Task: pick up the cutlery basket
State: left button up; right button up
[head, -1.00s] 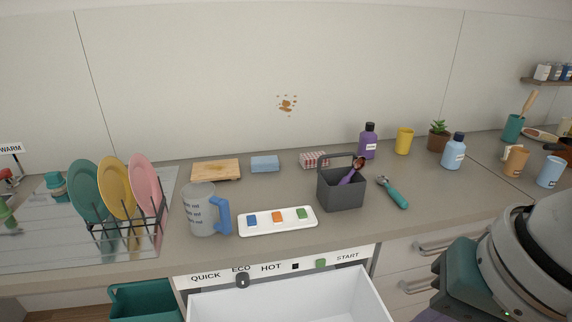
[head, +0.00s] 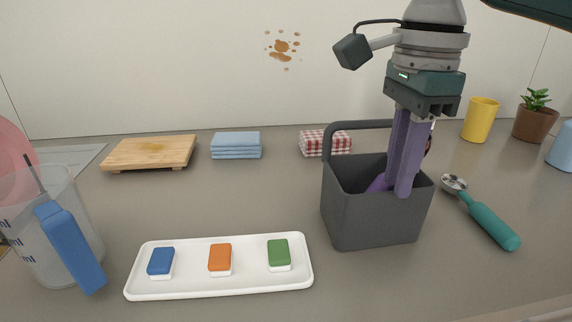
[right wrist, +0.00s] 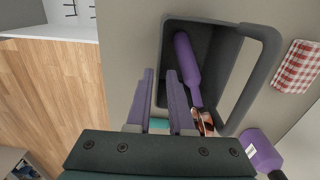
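The cutlery basket (head: 375,222) is a dark grey open box with a raised handle, upright on the counter right of centre. It also shows from above in the right wrist view (right wrist: 222,52). A purple-handled utensil (right wrist: 187,65) with a coppery end lies inside it. My right gripper (head: 402,188) points down at the basket's near wall, its purple fingers apart. In the right wrist view one finger is outside that wall and the other is on the inner side. I cannot tell whether they touch it. My left gripper is out of view.
A teal-handled scoop (head: 490,222) lies close on the right. A checked cloth (head: 326,142) is behind.

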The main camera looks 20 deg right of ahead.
send_over(379, 244)
notch_tip(379, 244, down, 7)
jog(key=shift+d+r+b, duration=0.15)
jog(key=shift+r+b, duration=0.05)
jog(key=shift+b, duration=0.2)
grip_shut()
jog(key=shift+w, duration=0.1)
dwell(1.1)
